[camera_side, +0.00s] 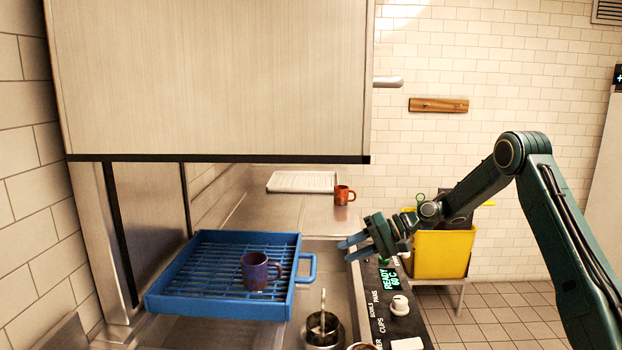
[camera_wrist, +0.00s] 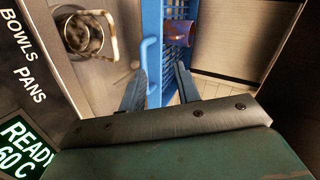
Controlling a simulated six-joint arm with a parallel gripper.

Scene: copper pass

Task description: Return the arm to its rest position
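My gripper (camera_side: 352,249) is raised above the front edge of the counter, to the right of the blue rack, with its fingers pointing left. In the wrist view my gripper (camera_wrist: 158,82) has its two fingers spread apart, with nothing held between them. A dark purple mug (camera_side: 256,272) stands in the blue rack (camera_side: 172,300), clear of the fingers. The mug (camera_wrist: 178,32) and the rack's blue handle (camera_wrist: 150,62) also show in the wrist view beyond the fingers.
A steel hood (camera_side: 210,80) hangs above the rack. A control panel (camera_side: 385,300) with a knob lies below my arm. A metal pot (camera_side: 323,328) stands at the front. An orange mug (camera_side: 344,194) and white tray (camera_side: 300,181) are farther back. A yellow bin (camera_side: 440,254) stands behind my arm.

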